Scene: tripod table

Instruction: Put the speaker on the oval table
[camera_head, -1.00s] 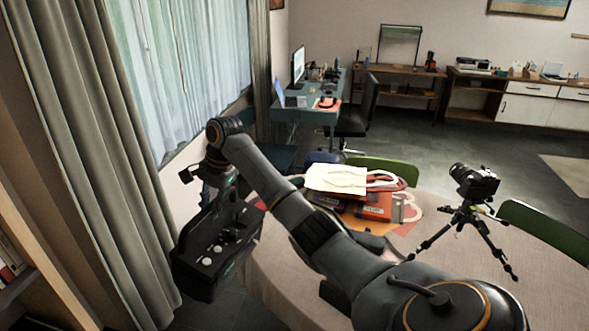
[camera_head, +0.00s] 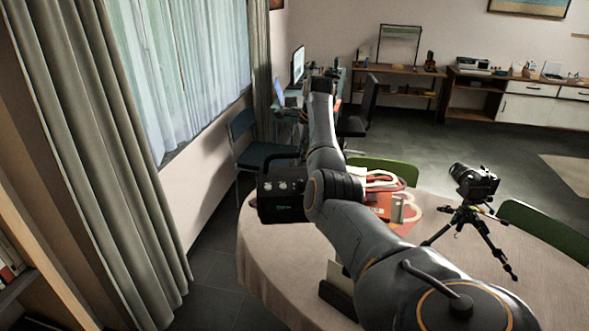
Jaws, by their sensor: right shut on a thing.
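The speaker (camera_head: 281,205), a black box with a top handle and round light knobs, hangs at the left rim of the oval table (camera_head: 290,265) in the picture. My right gripper (camera_head: 302,140) is shut on the speaker's handle. My dark arm covers much of the gripper and the speaker's right side. The speaker looks held up in the air; the gap to the tabletop cannot be judged. My left gripper does not show.
Red bags (camera_head: 380,207) with pale handles lie on the table behind my arm. A camera on a tripod (camera_head: 470,205) stands at the table's right. A green chair (camera_head: 385,169) stands behind. The front left tabletop is clear.

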